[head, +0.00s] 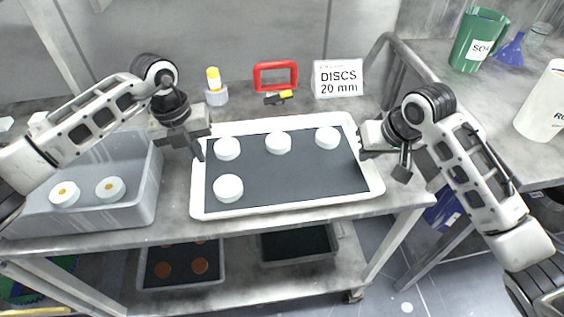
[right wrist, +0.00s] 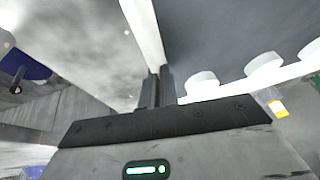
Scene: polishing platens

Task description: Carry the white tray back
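The white tray (head: 290,209) has a raised white rim and a dark inner mat. Several white discs stand on it, three along the back and one (head: 228,188) at the front left. My left gripper (head: 200,152) is at the tray's left rim, with its fingers close together on it. My right gripper (head: 362,150) is at the right rim. In the right wrist view the white rim (right wrist: 146,35) runs in between the nearly closed fingers (right wrist: 157,88). I cannot tell whether the tray touches the steel table.
A grey bin (head: 150,190) with two yellow-dotted white discs stands left of the tray. Behind the tray are a sign (head: 338,78), a red frame (head: 275,74) and a small yellow-capped bottle (head: 215,88). A green jug (head: 478,40) stands on the right-hand counter.

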